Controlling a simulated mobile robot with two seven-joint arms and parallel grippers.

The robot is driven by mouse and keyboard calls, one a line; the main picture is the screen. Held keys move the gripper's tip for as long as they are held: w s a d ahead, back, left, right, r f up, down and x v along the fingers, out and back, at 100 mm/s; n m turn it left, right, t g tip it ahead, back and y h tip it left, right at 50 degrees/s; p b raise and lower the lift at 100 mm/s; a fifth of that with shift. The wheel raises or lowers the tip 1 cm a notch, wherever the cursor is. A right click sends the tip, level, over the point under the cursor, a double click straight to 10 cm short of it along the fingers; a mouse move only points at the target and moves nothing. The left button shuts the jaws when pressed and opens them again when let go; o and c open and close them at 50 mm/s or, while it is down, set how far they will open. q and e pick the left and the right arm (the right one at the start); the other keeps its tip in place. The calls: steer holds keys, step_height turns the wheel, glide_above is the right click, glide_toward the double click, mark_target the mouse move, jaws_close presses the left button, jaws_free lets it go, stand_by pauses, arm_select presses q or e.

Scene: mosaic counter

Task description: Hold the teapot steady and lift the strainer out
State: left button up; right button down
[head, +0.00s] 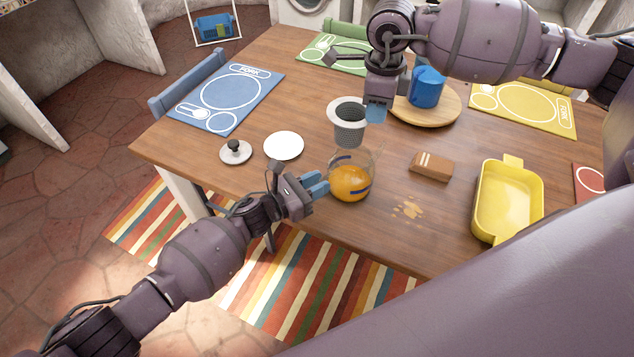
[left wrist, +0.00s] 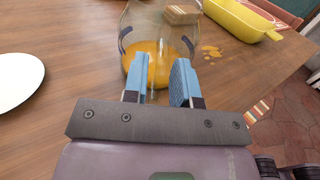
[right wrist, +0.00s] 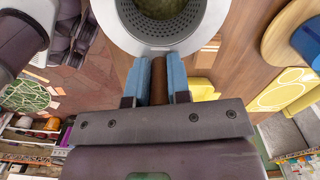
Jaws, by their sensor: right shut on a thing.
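The glass teapot (head: 350,184) holds orange liquid and stands upright near the table's front edge; it also shows in the left wrist view (left wrist: 155,68). My left gripper (head: 318,185) is at its left side, its blue fingers (left wrist: 159,85) apart, with a faint clear part, perhaps the handle, between them. The grey strainer (head: 349,122) is upright above the teapot; whether its lower end clears the rim is hard to tell. My right gripper (head: 376,110) is shut on the strainer's brown handle (right wrist: 159,82).
A lid with a dark knob (head: 235,153) and a white disc (head: 284,145) lie left of the teapot. A brown block (head: 432,166), a spill (head: 407,209) and a yellow dish (head: 508,200) are right. A blue cup (head: 427,88) stands on a round board (head: 447,108) behind.

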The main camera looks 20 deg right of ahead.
arm_select(q)
steer(key=shift+o, duration=1.4)
steer(key=s+a, duration=0.2)
steer(key=a, duration=0.9)
steer(key=shift+a, duration=0.4)
